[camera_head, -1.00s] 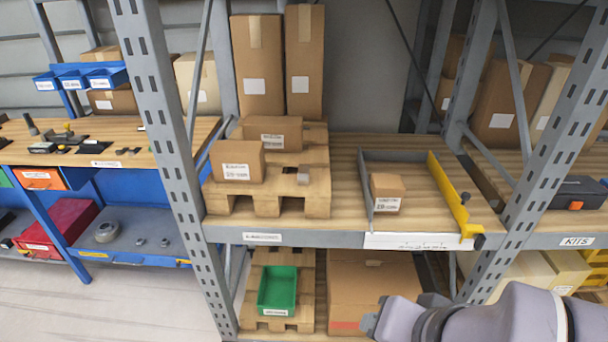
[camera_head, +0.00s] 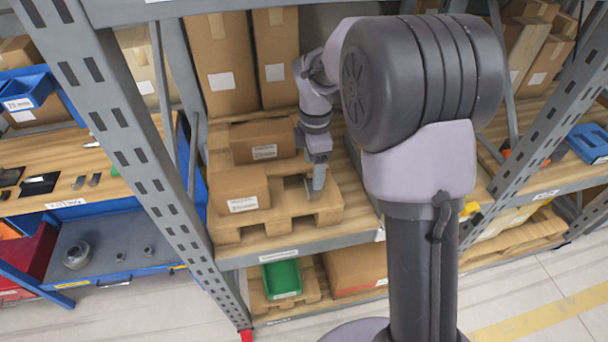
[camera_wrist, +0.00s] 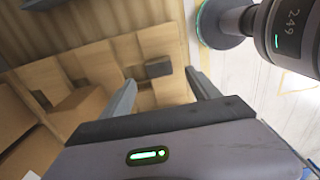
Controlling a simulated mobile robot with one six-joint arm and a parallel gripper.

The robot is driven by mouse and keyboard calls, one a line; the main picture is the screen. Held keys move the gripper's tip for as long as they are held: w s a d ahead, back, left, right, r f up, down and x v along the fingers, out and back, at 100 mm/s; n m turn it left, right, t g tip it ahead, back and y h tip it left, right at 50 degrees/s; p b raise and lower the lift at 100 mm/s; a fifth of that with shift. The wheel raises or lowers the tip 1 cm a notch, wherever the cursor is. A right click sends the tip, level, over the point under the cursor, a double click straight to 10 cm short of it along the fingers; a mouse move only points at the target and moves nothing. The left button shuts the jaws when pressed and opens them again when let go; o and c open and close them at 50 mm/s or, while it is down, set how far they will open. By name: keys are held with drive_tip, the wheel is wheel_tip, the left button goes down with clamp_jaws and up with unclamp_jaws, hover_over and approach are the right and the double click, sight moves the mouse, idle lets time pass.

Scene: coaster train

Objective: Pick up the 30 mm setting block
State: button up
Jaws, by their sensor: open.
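The setting block, a small grey block (camera_wrist: 158,69), lies on the wooden pallet (camera_wrist: 165,95) in the wrist view. It appears between and beyond the tips of my gripper (camera_wrist: 161,81), which is open with a finger on each side and nothing held. In the head view my gripper (camera_head: 316,186) points down over the front right part of the pallet (camera_head: 285,226). There the block is mostly hidden by the fingers, and I cannot tell how far above it they are.
Two cardboard boxes (camera_head: 240,190) stand on the pallet to the left of my gripper. Tall cartons (camera_head: 222,65) stand behind. A steel rack upright (camera_head: 130,150) is at the left. A green bin (camera_head: 282,278) sits on the level below.

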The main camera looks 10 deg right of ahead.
sight(312, 189)
wheel_tip(312, 189, down, 8)
drive_tip(key=shift+r+b, duration=0.15)
drive_tip(key=shift+b, duration=1)
drive_tip(key=shift+c, duration=0.4)
drive_tip(key=shift+w+a+r, duration=0.1)
clamp_jaws()
